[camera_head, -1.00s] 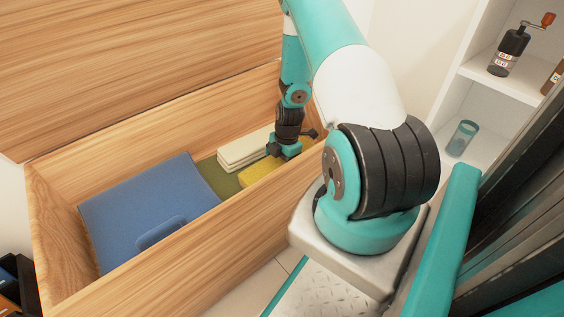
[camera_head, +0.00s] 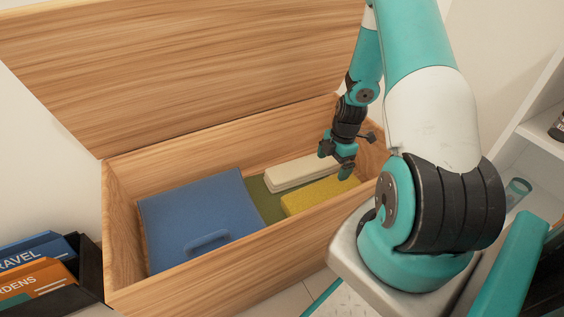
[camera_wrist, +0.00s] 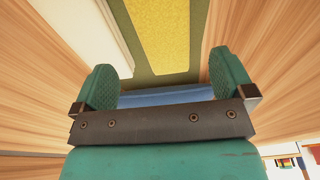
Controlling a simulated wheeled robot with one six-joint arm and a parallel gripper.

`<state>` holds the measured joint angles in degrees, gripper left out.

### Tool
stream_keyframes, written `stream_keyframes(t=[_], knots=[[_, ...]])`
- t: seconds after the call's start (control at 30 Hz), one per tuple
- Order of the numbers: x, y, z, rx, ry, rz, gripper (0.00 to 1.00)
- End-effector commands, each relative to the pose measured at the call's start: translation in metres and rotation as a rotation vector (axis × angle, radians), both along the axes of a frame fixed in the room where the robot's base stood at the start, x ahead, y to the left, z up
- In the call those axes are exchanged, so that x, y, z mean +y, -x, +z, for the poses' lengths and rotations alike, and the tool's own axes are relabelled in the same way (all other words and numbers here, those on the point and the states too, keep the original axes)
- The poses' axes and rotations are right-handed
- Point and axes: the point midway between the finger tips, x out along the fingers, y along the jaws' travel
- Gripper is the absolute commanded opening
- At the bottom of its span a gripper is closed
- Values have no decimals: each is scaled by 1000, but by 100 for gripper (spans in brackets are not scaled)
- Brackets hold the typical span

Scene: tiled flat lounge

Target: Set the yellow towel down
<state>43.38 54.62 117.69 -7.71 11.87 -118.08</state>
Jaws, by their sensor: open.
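The yellow towel (camera_head: 315,195) lies folded and flat inside an open wooden chest (camera_head: 222,268), at its right end on an olive-green surface. It also shows in the wrist view (camera_wrist: 161,35), beyond my fingers. My gripper (camera_head: 338,172) is above the towel's right part in the head view. In the wrist view the two teal fingers (camera_wrist: 168,82) are spread wide with nothing between them, apart from the towel. The towel's far right end is partly hidden behind the gripper and chest wall.
A folded cream towel (camera_head: 290,175) lies beside the yellow one. A blue item with a handle (camera_head: 195,215) fills the chest's left part. The raised lid (camera_head: 190,70) stands behind.

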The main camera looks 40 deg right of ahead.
Motion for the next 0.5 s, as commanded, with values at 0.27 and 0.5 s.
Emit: stream_keyframes(t=[0.27,0.5], knots=[[113,-59,122,-23,-58,-190,100],[280,-14,251,56,-174,-445,100]])
